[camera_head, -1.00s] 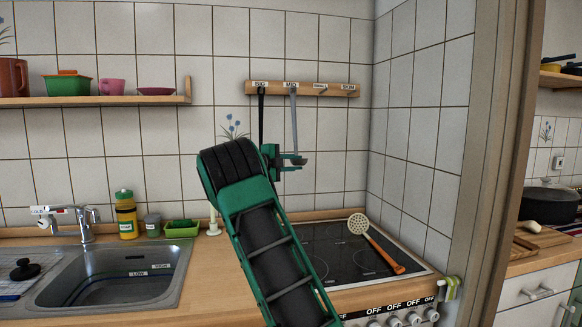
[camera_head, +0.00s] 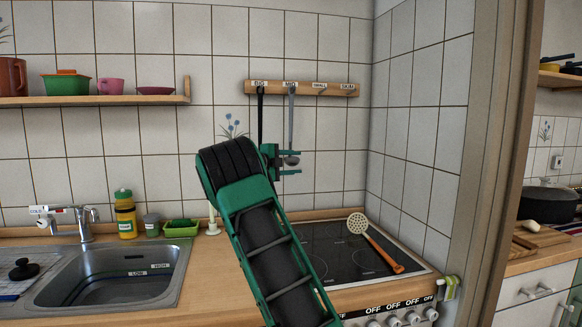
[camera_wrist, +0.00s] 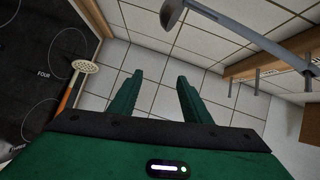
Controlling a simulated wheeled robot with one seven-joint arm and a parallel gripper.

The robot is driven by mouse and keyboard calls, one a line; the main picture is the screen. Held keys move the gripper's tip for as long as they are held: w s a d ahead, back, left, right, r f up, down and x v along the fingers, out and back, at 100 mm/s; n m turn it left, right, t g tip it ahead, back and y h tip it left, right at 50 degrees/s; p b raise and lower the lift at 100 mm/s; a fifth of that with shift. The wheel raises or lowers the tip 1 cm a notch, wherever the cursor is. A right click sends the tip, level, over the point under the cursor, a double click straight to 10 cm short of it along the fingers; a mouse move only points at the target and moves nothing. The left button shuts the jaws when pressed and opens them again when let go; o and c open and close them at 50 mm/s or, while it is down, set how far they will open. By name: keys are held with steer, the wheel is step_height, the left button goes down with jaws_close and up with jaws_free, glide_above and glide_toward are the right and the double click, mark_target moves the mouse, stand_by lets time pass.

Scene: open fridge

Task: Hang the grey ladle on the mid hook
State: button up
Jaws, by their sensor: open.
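The grey ladle (camera_head: 291,120) hangs upright from the hook (camera_head: 291,88) under the MID label, with its bowl down. In the wrist view the ladle (camera_wrist: 235,36) crosses the top right, its bowl at the top edge. My gripper (camera_head: 297,162) is open, and in the head view its fingers appear above and below the ladle's bowl. In the wrist view nothing lies between the fingertips (camera_wrist: 160,76), and the ladle is apart from them.
A black utensil (camera_head: 261,118) hangs on the BIG hook, just left of the ladle. The SMALL and SKIM hooks on the wooden rail (camera_head: 305,89) are empty. A skimmer (camera_head: 372,243) lies on the stove (camera_head: 335,262) below. A tiled side wall (camera_head: 420,130) stands to the right.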

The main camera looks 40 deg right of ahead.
steer(key=s+a, duration=0.2)
steer(key=a, duration=0.4)
steer(key=shift+s+a+r, duration=0.25)
steer(key=shift+s+r, duration=0.05)
stand_by(0.8)
stand_by(0.5)
steer(key=s+a+f+n+y, duration=0.3)
steer(key=s+f+n+y, duration=0.5)
steer(key=s+f+n, duration=0.65)
steer(key=s+a+f+n+y, duration=0.3)
steer(key=s+a+n, duration=0.1)
steer(key=s+a, duration=0.4)
steer(key=s+a+f+n+y, duration=0.3)
steer(key=s+a+f+n, duration=0.1)
steer(key=s+a, duration=0.5)
steer(key=s+a+f+n+y, duration=0.3)
steer(key=s+a, duration=0.5)
steer(key=s, duration=0.3)
steer(key=shift+a+f+n, duration=0.4)
steer(key=shift+f+n, duration=0.3)
steer(key=shift+n, duration=0.25)
